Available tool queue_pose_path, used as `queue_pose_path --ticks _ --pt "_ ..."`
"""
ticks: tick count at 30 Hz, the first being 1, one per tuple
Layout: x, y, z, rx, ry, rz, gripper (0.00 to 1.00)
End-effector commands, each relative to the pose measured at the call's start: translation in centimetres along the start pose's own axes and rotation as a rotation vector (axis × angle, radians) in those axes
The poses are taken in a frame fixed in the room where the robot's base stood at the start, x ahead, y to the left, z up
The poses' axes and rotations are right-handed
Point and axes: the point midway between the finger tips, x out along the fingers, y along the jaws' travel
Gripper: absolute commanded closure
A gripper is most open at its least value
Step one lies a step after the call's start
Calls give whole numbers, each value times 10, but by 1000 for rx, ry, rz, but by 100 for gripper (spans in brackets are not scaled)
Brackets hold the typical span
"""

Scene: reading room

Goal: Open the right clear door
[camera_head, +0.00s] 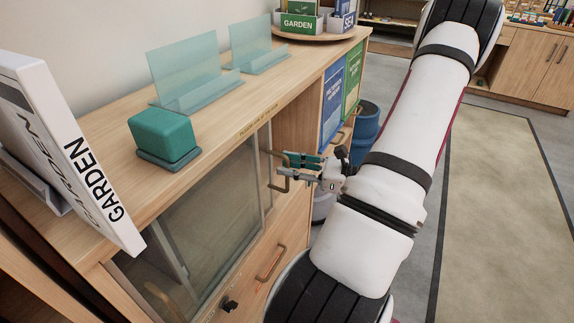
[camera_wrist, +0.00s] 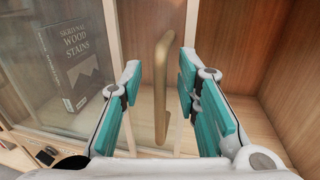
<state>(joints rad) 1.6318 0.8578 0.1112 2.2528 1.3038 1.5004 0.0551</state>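The right clear door (camera_head: 265,165) is on the front of the wooden cabinet, with a pale wood frame. Its brass bar handle (camera_wrist: 162,90) stands upright in the wrist view and also shows in the head view at my fingertips. My gripper (camera_wrist: 160,78) has teal-padded fingers spread on either side of the handle. A gap shows between the left finger and the handle; contact on the right is unclear. Right of the handle the bare wooden interior shows, with no clear pane visible over it. My arm hides part of the cabinet's right end.
A book titled Wood Stains (camera_wrist: 75,65) stands behind glass on the left. On the cabinet top are a teal block (camera_head: 163,135), clear stands (camera_head: 185,72) and a GARDEN book (camera_head: 70,150). A drawer handle (camera_head: 270,263) lies below. A blue bin (camera_head: 368,122) stands beyond.

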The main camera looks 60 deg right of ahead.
Motion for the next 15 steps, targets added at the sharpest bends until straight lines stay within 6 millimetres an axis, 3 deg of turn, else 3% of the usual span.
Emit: queue_pose_path --ticks 15 --pt "-95 0 0 -1 -1 -1 70"
